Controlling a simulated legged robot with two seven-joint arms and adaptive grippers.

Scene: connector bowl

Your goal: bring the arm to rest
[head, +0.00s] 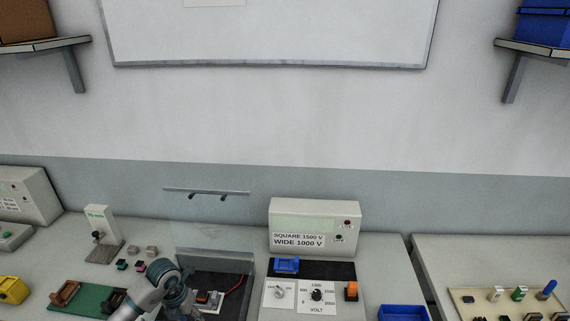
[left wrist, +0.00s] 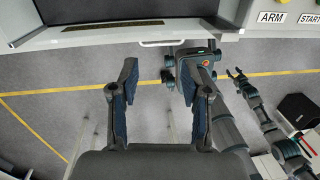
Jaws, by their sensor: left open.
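My left arm (head: 150,292) comes in at the bottom of the head view, in front of a dark tray; its fingers cannot be made out there. In the left wrist view my left gripper (left wrist: 160,88) is open, its two dark-padded fingers wide apart with nothing between them, only floor and parts of my own body behind. A second arm, which looks like my right one, shows at the right of that view. Its small gripper (left wrist: 237,76) seems empty, but its jaw state is unclear.
A tester box (head: 315,226) stands behind a blue connector (head: 286,265) and dial panels. A clear raised cover (head: 215,232) rises above the dark tray (head: 240,283). A green board (head: 90,297) lies left; a blue bin (head: 402,313) stands right. The table edge (left wrist: 130,38) crosses the wrist view.

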